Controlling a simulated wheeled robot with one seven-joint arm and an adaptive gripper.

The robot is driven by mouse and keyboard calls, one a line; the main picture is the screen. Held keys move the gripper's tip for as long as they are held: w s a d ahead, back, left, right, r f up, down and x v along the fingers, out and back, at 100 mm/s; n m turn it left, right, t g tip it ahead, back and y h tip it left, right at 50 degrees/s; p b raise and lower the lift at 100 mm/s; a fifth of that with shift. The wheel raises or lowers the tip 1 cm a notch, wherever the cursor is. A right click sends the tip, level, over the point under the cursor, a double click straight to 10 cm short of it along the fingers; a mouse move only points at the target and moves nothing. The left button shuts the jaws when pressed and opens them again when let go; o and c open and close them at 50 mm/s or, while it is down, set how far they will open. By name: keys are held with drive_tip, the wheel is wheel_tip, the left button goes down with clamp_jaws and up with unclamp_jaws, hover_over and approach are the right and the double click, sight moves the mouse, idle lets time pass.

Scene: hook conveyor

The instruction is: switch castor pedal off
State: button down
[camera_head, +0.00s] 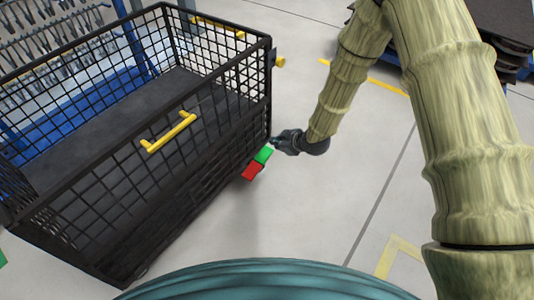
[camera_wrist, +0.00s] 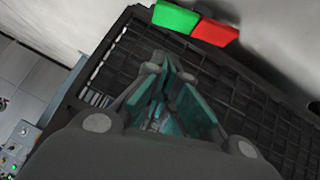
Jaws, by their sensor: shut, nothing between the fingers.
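The castor pedal sticks out low at the near right corner of the black mesh cart (camera_head: 150,190). It has a green part (camera_head: 263,155) and a red part (camera_head: 251,171). In the wrist view the green part (camera_wrist: 176,17) and the red part (camera_wrist: 214,33) show at the top, beside the dark mesh (camera_wrist: 250,85). My gripper (camera_head: 274,141) is shut and empty. In the head view it appears just above and right of the green part, close to the cart corner. I cannot tell whether it touches. In the wrist view my gripper (camera_wrist: 163,65) points below the pedal in the picture.
The cart has a yellow handle (camera_head: 168,132) on its near side. Another green part (camera_head: 2,258) shows at the left edge. A rack with hooks (camera_head: 50,40) stands behind the cart. Grey floor right of the cart is clear, with yellow markings (camera_head: 392,258).

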idle(0.3)
drive_tip(key=b, duration=0.5)
hover_over(266, 155)
drive_tip(key=f, duration=0.7)
drive_tip(key=shift+s+a+f, duration=0.3)
drive_tip(key=shift+w+d+f+b, duration=0.1)
drive_tip(key=shift+d+f+b, duration=0.05)
drive_tip(key=shift+f+b, duration=0.3)
drive_tip(key=shift+w+d+f+b, duration=0.1)
drive_tip(key=shift+f+b, duration=0.15)
drive_tip(key=shift+f, duration=0.25)
drive_tip(key=shift+w+d+f+b, duration=0.15)
drive_tip(key=shift+f+b, duration=0.25)
drive_tip(key=shift+f, duration=0.25)
drive_tip(key=shift+d, duration=0.15)
